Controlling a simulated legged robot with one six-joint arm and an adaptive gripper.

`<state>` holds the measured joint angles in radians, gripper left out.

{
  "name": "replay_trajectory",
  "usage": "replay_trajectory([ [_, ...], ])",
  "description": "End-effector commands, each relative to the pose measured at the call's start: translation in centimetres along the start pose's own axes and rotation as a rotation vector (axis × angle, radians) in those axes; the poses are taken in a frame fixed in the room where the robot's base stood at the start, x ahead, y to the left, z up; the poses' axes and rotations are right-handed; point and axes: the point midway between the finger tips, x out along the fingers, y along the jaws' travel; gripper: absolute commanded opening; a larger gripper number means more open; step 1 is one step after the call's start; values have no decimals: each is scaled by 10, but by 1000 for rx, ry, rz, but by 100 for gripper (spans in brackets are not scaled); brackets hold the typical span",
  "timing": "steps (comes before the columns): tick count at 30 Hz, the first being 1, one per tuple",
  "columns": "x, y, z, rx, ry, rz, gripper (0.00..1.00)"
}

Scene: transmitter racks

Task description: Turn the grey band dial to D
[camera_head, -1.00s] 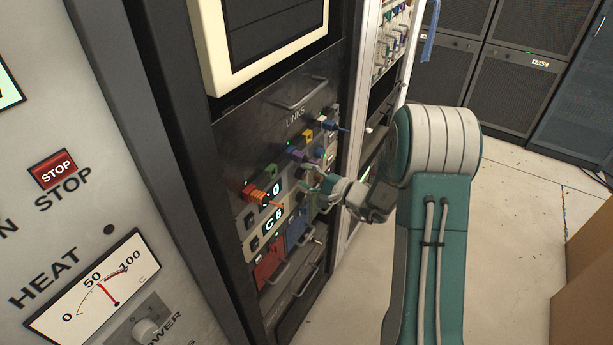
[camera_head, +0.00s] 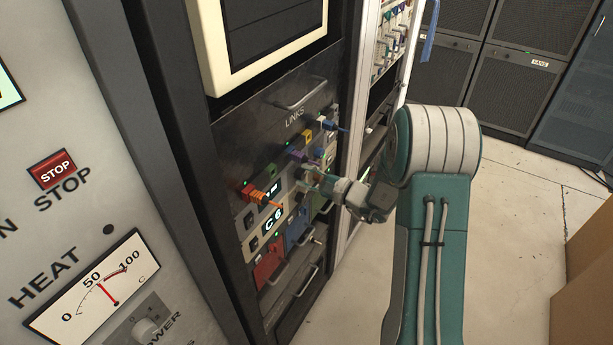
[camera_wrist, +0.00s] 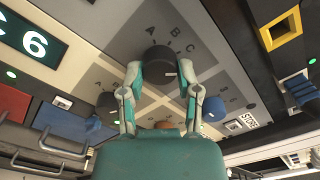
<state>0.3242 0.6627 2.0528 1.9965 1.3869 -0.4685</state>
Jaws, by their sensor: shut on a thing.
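A dark grey round dial (camera_wrist: 159,60) sits on a grey panel in the wrist view, with a small white mark on its lower right side. The letters A, B and C are printed above it; I cannot make out a D, and my right finger covers part of the scale. My gripper (camera_wrist: 160,74) has its two teal fingertips on either side of this dial and is shut on it. In the head view my gripper (camera_head: 314,180) is at the rack's link panel, and the dial is too small to make out there.
A blue dial (camera_wrist: 213,109) is just right of my fingers, and another dark dial (camera_wrist: 106,101) is to the left. A lit display reads C 6 (camera_wrist: 32,42). Drawer handles (camera_head: 305,281) protrude below.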

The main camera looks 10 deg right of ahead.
Motion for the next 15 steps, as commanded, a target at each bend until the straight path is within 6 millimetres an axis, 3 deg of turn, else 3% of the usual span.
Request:
replay_trajectory([
  [15,0,3,-1,307,5,6,0],
])
